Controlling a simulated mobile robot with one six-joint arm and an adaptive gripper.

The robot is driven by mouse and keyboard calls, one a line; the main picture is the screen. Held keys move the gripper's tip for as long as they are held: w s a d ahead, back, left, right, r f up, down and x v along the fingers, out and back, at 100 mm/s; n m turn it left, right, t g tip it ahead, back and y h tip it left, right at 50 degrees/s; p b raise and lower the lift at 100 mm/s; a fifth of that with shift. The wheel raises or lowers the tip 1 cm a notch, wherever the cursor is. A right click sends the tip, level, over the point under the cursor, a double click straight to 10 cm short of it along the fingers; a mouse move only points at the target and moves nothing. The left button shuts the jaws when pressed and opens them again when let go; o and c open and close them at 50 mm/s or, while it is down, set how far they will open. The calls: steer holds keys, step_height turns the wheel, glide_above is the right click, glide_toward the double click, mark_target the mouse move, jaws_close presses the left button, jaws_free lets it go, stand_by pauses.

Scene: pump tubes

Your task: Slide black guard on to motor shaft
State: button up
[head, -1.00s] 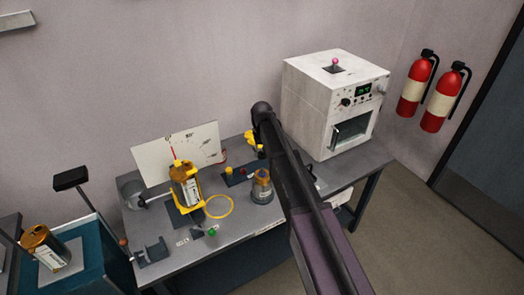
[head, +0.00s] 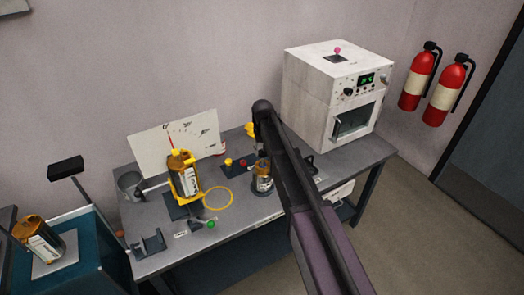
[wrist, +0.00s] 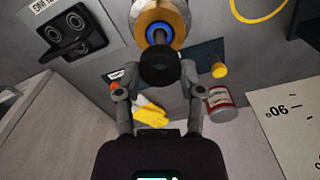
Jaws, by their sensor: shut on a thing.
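The black guard (wrist: 160,69) is a short dark ring or cap held between the fingertips of my gripper (wrist: 157,78) in the wrist view. Just beyond it is a motor with a copper-coloured end face (wrist: 180,27) and a blue ring (wrist: 159,33) around its shaft. The guard overlaps the shaft end in this view. I cannot tell whether it is around the shaft or only in front of it. In the head view a gold motor with a pale label (head: 263,183) stands upright on the bench beside my arm. My arm hides the gripper and guard there.
A motor in a yellow frame (head: 184,183) and a white angle board (head: 150,142) stand on the bench (head: 240,222) to the left. A white oven (head: 310,100) is at the back right. A red-labelled can (wrist: 221,103) and yellow object (wrist: 150,112) lie near my fingers.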

mark_target(263, 157)
steer(key=shift+f+b, duration=0.5)
steer(key=shift+f, duration=0.25)
steer(key=shift+f+b, duration=1.4)
stand_by(1.9)
steer(key=o, duration=0.9)
steer(key=shift+r, duration=0.25)
